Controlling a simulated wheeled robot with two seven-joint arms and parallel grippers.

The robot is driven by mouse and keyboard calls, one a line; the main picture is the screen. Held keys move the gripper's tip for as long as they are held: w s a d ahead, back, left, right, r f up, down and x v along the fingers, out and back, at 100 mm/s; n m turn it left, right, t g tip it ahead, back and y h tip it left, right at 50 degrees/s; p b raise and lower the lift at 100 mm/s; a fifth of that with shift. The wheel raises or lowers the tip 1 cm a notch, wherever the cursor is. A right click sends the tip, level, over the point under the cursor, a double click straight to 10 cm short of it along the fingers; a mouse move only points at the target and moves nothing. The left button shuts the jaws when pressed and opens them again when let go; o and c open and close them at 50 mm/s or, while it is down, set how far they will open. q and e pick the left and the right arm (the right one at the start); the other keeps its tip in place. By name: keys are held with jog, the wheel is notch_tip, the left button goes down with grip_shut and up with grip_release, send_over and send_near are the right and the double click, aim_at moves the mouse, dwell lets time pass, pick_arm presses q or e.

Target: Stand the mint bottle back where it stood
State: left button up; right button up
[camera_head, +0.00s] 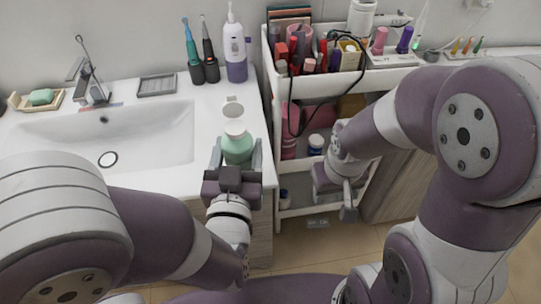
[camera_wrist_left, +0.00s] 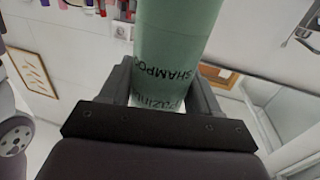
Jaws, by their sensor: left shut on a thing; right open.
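The mint bottle (camera_head: 237,144) with a white cap is held over the right end of the sink counter in the head view. My left gripper (camera_head: 237,156) is shut on it, with a finger on each side. In the left wrist view the bottle (camera_wrist_left: 175,40) rises between the fingers, and its lettering reads "SHAMPOO" upside down. Whether its base touches the counter is hidden.
The white sink (camera_head: 150,135) fills the counter's left. Two toothbrushes (camera_head: 200,65) and a purple-and-white bottle (camera_head: 235,50) stand at the back. A soap dish (camera_head: 38,100) and grey tray (camera_head: 157,85) lie behind the basin. The loaded cart (camera_head: 320,85) borders the counter's right edge.

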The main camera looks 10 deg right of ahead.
pick_arm(q)
jog(key=w+f, duration=0.3)
jog(key=w+a+f, duration=0.1)
jog(key=w+f, duration=0.7)
jog(key=shift+w+a+b, duration=0.2)
jog(key=shift+w+b, duration=0.05)
jog(key=shift+b, duration=0.05)
pick_arm(e)
jog(key=shift+w+a+f, duration=0.15)
jog(key=shift+a+f, duration=0.2)
pick_arm(q)
jog(key=shift+f, duration=0.1)
jog(key=o, duration=1.1)
pick_arm(e)
jog(key=shift+f, duration=0.15)
